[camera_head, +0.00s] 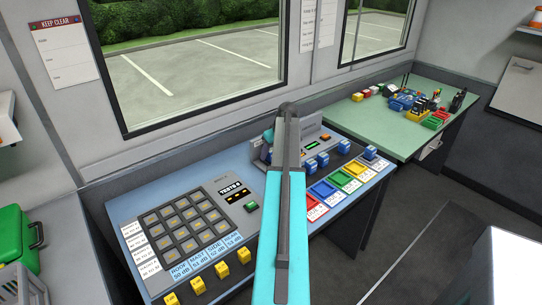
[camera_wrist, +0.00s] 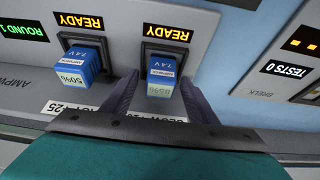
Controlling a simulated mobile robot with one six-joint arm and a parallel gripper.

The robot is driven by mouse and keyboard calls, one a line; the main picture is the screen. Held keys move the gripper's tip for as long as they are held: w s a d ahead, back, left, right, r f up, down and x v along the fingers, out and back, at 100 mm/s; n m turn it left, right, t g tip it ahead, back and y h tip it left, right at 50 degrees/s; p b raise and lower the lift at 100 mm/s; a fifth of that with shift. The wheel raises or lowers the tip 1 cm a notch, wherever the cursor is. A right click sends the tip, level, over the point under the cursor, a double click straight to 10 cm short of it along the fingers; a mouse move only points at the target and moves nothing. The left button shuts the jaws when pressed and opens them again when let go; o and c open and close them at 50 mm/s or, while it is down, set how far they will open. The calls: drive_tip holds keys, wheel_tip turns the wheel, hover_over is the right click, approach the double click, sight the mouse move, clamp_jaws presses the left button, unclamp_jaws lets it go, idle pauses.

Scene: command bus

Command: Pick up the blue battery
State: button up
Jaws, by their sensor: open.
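In the wrist view, a blue battery (camera_wrist: 160,84) marked 7.4V and 85% stands in a charger slot below a lit READY display. The fingers of my gripper (camera_wrist: 157,77) are open, one on each side of this battery. Whether they touch it I cannot tell. A second blue battery (camera_wrist: 74,66), marked 50%, stands in the neighbouring slot to the left, outside my fingers. In the head view, several more blue batteries (camera_head: 322,160) show right of my arm. My arm hides my fingertips and the 85% battery there.
Red, blue, yellow and green trays (camera_head: 354,187) lie right of my arm on the blue desk (camera_head: 160,192). A button panel (camera_head: 185,218) and several yellow blocks (camera_head: 197,286) are at left. A green table (camera_head: 400,142) with small items stands at the back right.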

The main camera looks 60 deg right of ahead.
sight(271, 150)
idle(0.5)
drive_tip(key=c, duration=1.2)
drive_tip(key=shift+c, duration=0.2)
drive_tip(key=shift+r, duration=0.1)
drive_tip(key=shift+r+b, duration=1.05)
drive_tip(key=shift+r, duration=3.85)
